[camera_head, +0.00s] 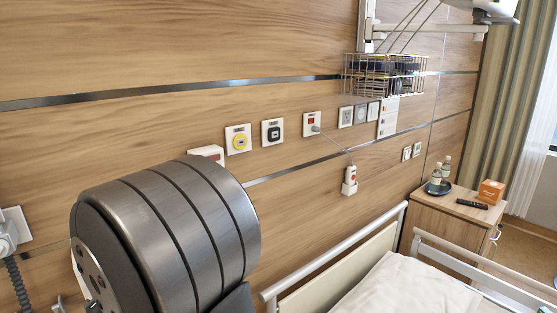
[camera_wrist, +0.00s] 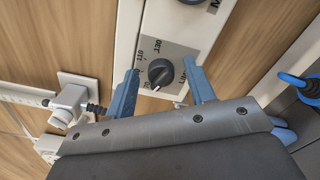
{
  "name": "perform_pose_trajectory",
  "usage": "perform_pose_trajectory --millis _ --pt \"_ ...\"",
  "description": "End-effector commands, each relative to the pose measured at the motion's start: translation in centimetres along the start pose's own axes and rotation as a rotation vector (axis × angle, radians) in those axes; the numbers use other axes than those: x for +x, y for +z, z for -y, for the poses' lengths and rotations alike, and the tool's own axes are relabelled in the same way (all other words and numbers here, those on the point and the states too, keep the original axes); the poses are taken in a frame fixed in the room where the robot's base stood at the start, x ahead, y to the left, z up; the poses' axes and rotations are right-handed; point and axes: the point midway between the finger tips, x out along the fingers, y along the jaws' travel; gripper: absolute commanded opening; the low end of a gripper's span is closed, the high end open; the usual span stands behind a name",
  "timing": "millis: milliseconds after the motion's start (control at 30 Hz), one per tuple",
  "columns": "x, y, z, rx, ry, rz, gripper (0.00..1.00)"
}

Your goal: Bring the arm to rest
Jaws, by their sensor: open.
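My gripper (camera_wrist: 163,90) shows in the wrist view with its two blue fingers apart and nothing between them. Beyond the fingers, a black rotary knob (camera_wrist: 160,73) with a pointer sits on a grey plate (camera_wrist: 183,56) with lettering, fixed to a white panel. The knob appears between the fingertips; I cannot tell how far off it is. In the head view a large grey rounded link of my arm (camera_head: 170,235) fills the lower left. It hides part of the wall, and my gripper is not visible there.
A white wall fitting with a hose (camera_wrist: 72,102) is left of my gripper. A blue-ended part (camera_wrist: 297,82) is at right. The head view shows wall sockets (camera_head: 238,139), a wire basket (camera_head: 385,75), a bed rail (camera_head: 335,252), and a bedside cabinet (camera_head: 440,215) holding bottles and an orange box (camera_head: 491,191).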

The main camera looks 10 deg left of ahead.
Motion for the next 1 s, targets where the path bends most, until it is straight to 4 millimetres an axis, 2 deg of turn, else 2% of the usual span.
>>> perform_pose_trajectory --millis 1000 --pt "-0.01 -0.16 0.37 0.804 0.000 0.000 0.49"
